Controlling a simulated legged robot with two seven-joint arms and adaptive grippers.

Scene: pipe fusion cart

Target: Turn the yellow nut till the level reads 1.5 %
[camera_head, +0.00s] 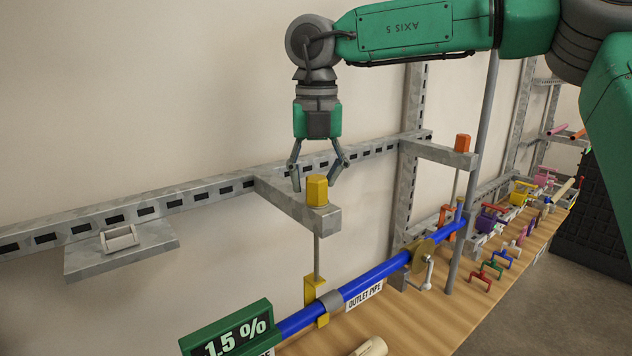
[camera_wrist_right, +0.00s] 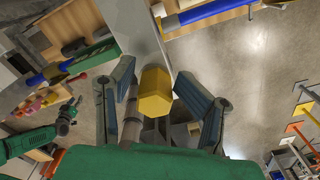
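The yellow hexagonal nut (camera_head: 317,191) stands upright on the end of a grey metal bracket (camera_head: 290,200), above a thin rod running down to the blue outlet pipe. My right gripper (camera_head: 318,182) points down over the nut from above. Its fingers are spread and open. In the right wrist view the nut (camera_wrist_right: 155,92) sits between the open fingers (camera_wrist_right: 160,95), with a gap on each side. The green display (camera_head: 232,336) reads 1.5 %; its lower part is cut off. A green arm, seemingly my left, shows small in the right wrist view with its gripper (camera_wrist_right: 68,116); its fingers are unclear.
The blue pipe (camera_head: 385,269) carries an OUTLET PIPE label and a crank (camera_head: 427,272). An orange nut (camera_head: 463,143) stands on another bracket at the right. Several coloured clamps line the wooden bench (camera_head: 440,318).

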